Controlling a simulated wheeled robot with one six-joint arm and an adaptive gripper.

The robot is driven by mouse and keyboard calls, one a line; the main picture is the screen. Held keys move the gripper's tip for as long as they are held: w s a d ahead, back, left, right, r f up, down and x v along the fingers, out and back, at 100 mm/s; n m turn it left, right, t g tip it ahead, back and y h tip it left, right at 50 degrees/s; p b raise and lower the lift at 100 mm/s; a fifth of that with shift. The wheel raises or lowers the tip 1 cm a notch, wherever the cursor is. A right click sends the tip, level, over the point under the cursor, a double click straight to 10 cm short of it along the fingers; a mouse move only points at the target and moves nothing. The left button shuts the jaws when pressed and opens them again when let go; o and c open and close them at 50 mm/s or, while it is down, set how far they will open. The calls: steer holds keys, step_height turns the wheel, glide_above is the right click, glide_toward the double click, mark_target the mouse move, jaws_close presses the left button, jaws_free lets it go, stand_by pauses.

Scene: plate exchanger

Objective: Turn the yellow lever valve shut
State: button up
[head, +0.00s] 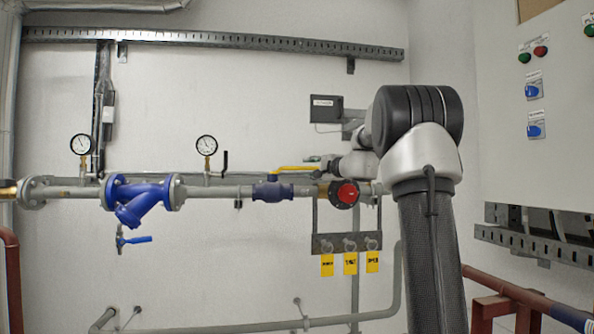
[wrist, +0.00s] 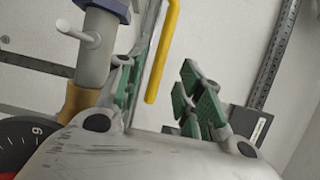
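The yellow lever (head: 293,168) lies roughly level, in line with the pipe, above the dark blue valve body (head: 272,191) in the head view. In the wrist view the yellow lever (wrist: 164,50) comes down from the top edge, and its rounded end sits between my fingers. My gripper (head: 317,161) is at the lever's free right end. In the wrist view my gripper (wrist: 163,82) is open, with green pads on both sides and a visible gap between the lever and the right pads. Whether the left pad touches the lever is unclear.
A red-faced round fitting (head: 347,194) sits on the pipe just below my gripper. A grey box (head: 325,107) is on the wall above. Yellow tags (head: 350,263) hang below. Pressure gauges (head: 207,146) and a blue strainer (head: 140,195) are left; a control cabinet (head: 535,150) is right.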

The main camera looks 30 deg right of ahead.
mark_target(304, 168)
steer(key=w, duration=0.6)
steer(key=shift+w+a, duration=0.25)
steer(key=shift+a, duration=0.1)
steer(key=shift+c, duration=0.4)
jaws_close()
